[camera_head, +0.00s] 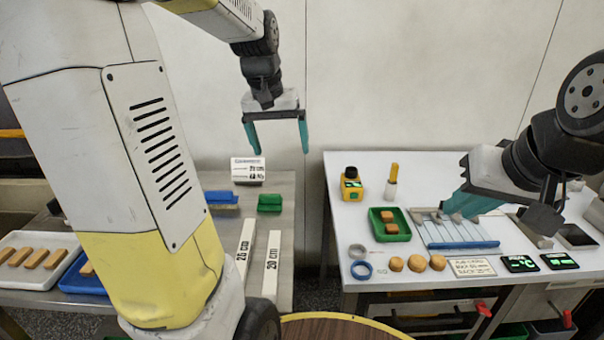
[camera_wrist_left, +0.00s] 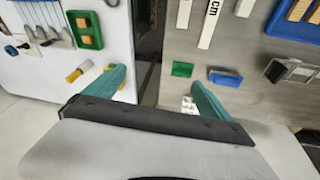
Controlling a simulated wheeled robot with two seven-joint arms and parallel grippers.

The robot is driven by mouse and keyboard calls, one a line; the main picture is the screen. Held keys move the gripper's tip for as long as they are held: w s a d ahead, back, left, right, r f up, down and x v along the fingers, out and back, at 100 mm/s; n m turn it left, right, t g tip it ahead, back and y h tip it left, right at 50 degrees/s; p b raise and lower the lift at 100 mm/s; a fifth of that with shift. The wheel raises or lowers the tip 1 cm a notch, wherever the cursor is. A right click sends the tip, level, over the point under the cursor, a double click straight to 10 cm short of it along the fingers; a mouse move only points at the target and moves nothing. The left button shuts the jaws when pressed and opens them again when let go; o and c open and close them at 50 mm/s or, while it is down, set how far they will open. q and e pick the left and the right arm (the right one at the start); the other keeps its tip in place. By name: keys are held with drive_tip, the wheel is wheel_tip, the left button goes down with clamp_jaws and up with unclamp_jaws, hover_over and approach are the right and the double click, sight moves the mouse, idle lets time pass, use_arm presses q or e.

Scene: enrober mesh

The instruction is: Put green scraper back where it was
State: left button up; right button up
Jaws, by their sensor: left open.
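The green scraper (camera_head: 270,202) appears to be the small green block lying on the grey metal table at left; it also shows in the left wrist view (camera_wrist_left: 182,69). A blue-handled tool (camera_head: 222,200) lies to its left. My left gripper (camera_head: 281,151) is open and empty, raised above and behind the green block. In the left wrist view its fingers (camera_wrist_left: 156,77) are spread wide, with nothing between them. My right gripper (camera_head: 447,212) is low over a blue rack (camera_head: 462,244) with pale metal strips on the white table; whether it holds anything is unclear.
A small sign (camera_head: 248,171) stands behind the green block. Two labelled white bars (camera_head: 271,266) lie in front. The white table (camera_head: 345,215) holds a green tray (camera_head: 375,225), a yellow device (camera_head: 352,185), round biscuits and displays. A gap separates the tables.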

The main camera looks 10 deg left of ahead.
use_arm(q)
drive_tip(key=s+d+t, duration=0.1)
drive_tip(key=s+d, duration=0.1)
drive_tip(key=s, duration=0.3)
drive_tip(key=s+d+m+t+h, duration=0.1)
drive_tip(key=s+d, duration=0.1)
drive_tip(key=s, duration=0.4)
drive_tip(key=s+d+r+m+t, duration=0.1)
drive_tip(key=s+d, duration=0.2)
drive_tip(key=s, duration=0.3)
drive_tip(key=shift+c, duration=0.2)
